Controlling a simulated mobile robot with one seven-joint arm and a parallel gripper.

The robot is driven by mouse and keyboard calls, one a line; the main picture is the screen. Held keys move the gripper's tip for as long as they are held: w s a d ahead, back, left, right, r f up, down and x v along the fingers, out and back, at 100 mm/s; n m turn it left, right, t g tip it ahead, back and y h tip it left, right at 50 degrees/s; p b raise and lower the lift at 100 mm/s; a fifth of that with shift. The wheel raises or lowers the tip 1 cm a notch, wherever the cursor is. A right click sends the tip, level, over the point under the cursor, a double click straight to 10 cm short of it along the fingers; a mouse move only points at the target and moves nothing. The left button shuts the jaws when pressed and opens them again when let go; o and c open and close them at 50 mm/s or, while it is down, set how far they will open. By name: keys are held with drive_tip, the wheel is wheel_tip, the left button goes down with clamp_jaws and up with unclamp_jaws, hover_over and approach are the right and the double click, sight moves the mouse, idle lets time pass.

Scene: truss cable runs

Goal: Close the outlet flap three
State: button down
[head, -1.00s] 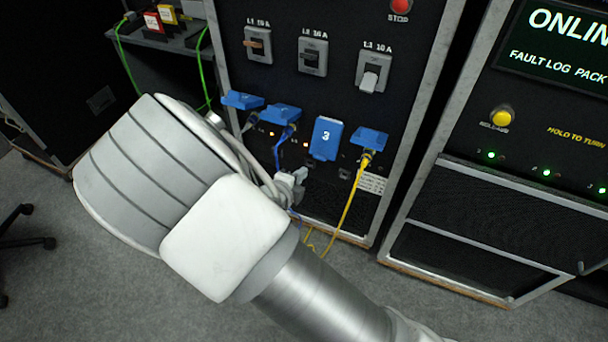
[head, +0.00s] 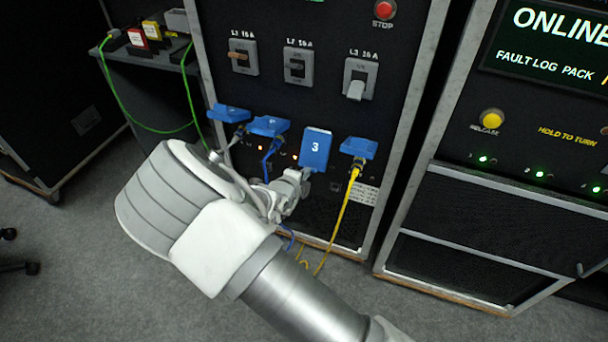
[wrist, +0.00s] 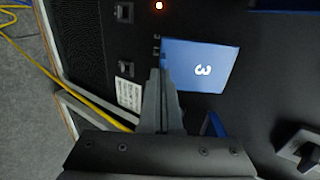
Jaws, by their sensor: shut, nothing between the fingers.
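The outlet flap three (head: 315,149) is a blue cover with a white "3" on the dark panel, third in a row of blue flaps. It hangs down with its numbered face toward me; I cannot tell whether it lies fully flat. In the wrist view the flap (wrist: 198,66) shows its face just beyond the fingers. My gripper (head: 303,178) is at the flap's lower edge. In the wrist view my gripper's fingers (wrist: 161,85) are together and empty, their tips beside that edge; I cannot tell if they touch it.
The neighbouring flaps (head: 268,126) and (head: 359,147) stand raised over plugged cables. A yellow cable (head: 346,215) hangs right of flap three, and a blue cable (head: 267,165) hangs to its left. Breaker switches (head: 299,66) sit above. Another cabinet (head: 480,215) stands at right.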

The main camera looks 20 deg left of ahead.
drive_tip(key=shift+w+f, duration=0.1)
drive_tip(key=shift+f, duration=0.05)
drive_tip(key=w+f+b, duration=0.4)
drive_tip(key=b, duration=0.2)
drive_tip(key=shift+w+d+f+b, duration=0.2)
drive_tip(key=shift+w+b, duration=0.1)
drive_tip(key=shift+w, duration=0.05)
drive_tip(key=shift+r, duration=0.15)
idle(0.6)
